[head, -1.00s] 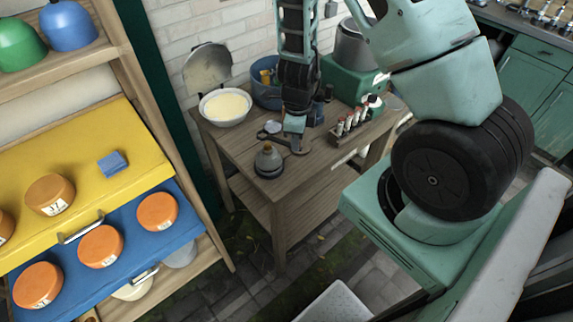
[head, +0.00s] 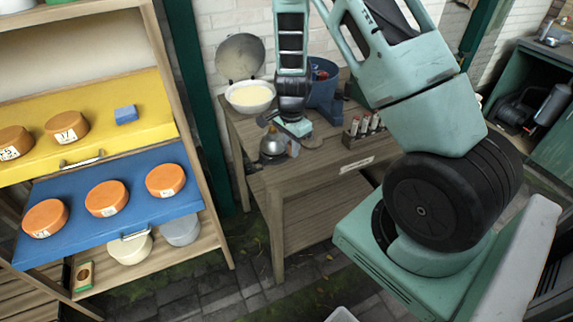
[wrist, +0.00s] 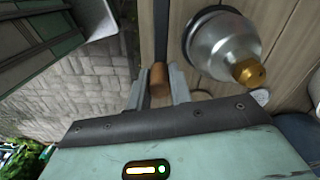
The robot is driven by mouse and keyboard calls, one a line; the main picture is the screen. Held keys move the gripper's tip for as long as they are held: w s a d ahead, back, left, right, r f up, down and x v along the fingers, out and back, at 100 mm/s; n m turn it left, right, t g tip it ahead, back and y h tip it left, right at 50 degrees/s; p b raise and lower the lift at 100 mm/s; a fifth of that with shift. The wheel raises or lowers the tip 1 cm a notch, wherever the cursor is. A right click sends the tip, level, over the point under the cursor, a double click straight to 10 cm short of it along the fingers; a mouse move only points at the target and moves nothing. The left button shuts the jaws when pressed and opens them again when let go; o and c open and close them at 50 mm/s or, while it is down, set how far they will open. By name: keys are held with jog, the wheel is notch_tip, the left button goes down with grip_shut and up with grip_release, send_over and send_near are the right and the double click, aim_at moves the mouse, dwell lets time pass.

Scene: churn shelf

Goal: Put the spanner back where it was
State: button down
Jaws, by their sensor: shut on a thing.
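My gripper (head: 294,129) is low over the wooden table beside a grey round-bodied can (head: 273,147). In the wrist view my gripper (wrist: 158,88) is shut on a narrow brown piece (wrist: 159,80), which I take to be part of the spanner. A dark strip runs beyond it, and I cannot tell whether it belongs to the same thing. The rest of the held thing is hidden, and I cannot tell whether it touches the table. The can with its brass tip (wrist: 249,72) stands close to the right of the fingers in the wrist view, apart from them.
The table (head: 300,172) also bears a white bowl (head: 249,97), a blue tub (head: 322,98) and a rack of small bottles (head: 366,132). A shelf with a yellow board (head: 90,140) and a blue board (head: 135,222) of orange rounds stands left. Paving lies between.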

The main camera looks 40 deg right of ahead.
aim_at(291, 169)
jog(key=shift+f+p, duration=0.45)
jog(key=shift+f, duration=2.25)
jog(key=shift+f, duration=0.2)
jog(key=c, duration=1.3)
grip_release()
jog(key=shift+o, duration=0.2)
jog(key=shift+r, duration=0.1)
